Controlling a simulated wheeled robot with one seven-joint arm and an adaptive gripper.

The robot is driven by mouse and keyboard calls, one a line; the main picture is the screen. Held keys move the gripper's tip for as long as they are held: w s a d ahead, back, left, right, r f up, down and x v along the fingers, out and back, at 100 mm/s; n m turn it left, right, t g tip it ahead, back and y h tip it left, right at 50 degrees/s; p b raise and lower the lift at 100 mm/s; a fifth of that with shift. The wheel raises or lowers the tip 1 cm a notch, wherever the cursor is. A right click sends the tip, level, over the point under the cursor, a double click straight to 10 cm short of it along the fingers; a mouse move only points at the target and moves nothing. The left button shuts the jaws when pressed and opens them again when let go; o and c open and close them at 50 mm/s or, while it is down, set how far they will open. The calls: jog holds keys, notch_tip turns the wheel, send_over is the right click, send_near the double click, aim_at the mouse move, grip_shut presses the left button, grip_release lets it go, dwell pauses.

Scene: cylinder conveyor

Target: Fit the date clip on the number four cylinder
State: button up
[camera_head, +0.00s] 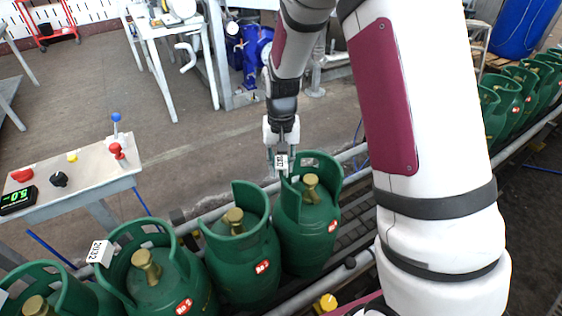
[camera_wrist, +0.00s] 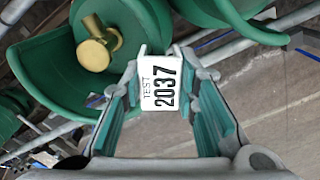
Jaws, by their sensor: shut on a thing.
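My gripper (camera_head: 281,160) is shut on a white date clip (camera_wrist: 161,85) marked TEST 2037. In the head view it holds the clip at the upper left edge of the collar of a green cylinder (camera_head: 306,238), the rightmost of the near row. In the wrist view the clip lies at the collar's edge (camera_wrist: 158,22), with the brass valve (camera_wrist: 96,45) to its left. I cannot tell whether the clip touches or straddles the rim. The cylinder's red label (camera_head: 333,226) is too small to read surely.
More green cylinders (camera_head: 245,262) stand on the conveyor to the left; one collar carries a white clip (camera_head: 100,252) marked 2032. A control stand (camera_head: 75,178) with buttons and a joystick stands at left. Further cylinders (camera_head: 505,98) stand at far right.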

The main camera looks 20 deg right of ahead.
aim_at(281, 164)
jog(key=shift+f+b, duration=0.75)
jog(key=shift+f, duration=0.8)
jog(key=o, duration=1)
jog(key=shift+c, duration=0.2)
notch_tip(281, 164, up, 12)
jog(key=shift+r, duration=0.1)
jog(key=s+r+n+t+p, duration=0.1)
jog(key=s+r+p, duration=0.1)
jog(key=s+r, duration=0.4)
jog(key=s+r+n+t+p, duration=0.1)
jog(key=s+r, duration=0.6)
jog(key=s, duration=0.7)
jog(key=s+r+n+t+p, duration=0.1)
jog(key=s+r+t+p, duration=0.1)
jog(key=s+r, duration=0.4)
jog(key=s+p, duration=0.1)
jog(key=s, duration=0.2)
jog(key=shift+s+d+r+n+p, duration=0.2)
jog(key=shift+s+r+n+p, duration=0.1)
jog(key=shift+s+r+p, duration=0.1)
